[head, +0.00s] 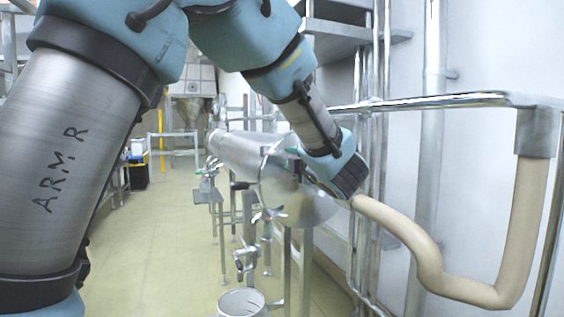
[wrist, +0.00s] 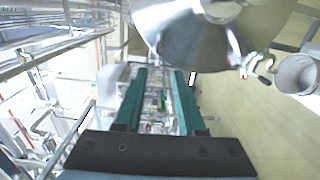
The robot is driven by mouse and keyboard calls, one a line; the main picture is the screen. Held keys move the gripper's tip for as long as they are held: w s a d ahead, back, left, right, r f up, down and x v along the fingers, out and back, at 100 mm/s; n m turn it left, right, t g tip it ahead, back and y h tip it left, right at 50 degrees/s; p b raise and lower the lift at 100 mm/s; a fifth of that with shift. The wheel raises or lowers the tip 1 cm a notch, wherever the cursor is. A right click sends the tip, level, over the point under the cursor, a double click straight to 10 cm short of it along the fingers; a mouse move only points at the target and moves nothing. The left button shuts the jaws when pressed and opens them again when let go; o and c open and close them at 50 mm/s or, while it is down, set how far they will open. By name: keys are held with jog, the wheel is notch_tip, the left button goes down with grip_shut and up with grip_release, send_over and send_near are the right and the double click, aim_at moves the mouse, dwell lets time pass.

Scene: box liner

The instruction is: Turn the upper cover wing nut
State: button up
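The round shiny metal cover (head: 290,195) closes the near end of a horizontal steel cylinder (head: 238,150) in the head view. Its polished surface also shows at the top of the wrist view (wrist: 190,45). A small hooked fitting (wrist: 258,66) sits beside its rim there; I cannot tell if it is a wing nut. The upper wing nut is not clearly visible; my arm covers part of the cover's upper right. My gripper (wrist: 160,78) shows two teal fingers, parallel and apart, with no held object visible between them. The cover lies outside the fingers.
A bent steel rail with a beige hose (head: 430,265) stands to the right, close to my wrist. An open grey pipe (head: 242,302) is below the cylinder and also shows in the wrist view (wrist: 299,74).

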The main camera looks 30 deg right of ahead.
aim_at(278, 153)
jog(key=shift+n+y, duration=0.3)
jog(key=shift+n, duration=0.1)
jog(key=w+p, duration=0.1)
jog(key=w, duration=0.2)
jog(key=w+d+p, duration=0.1)
jog(key=w, duration=0.2)
jog(key=w+p, duration=0.1)
jog(key=w, duration=0.2)
jog(key=shift+w+d+r+p, duration=0.15)
jog(key=shift+d+p, duration=0.15)
jog(key=shift+p, duration=0.05)
grip_shut()
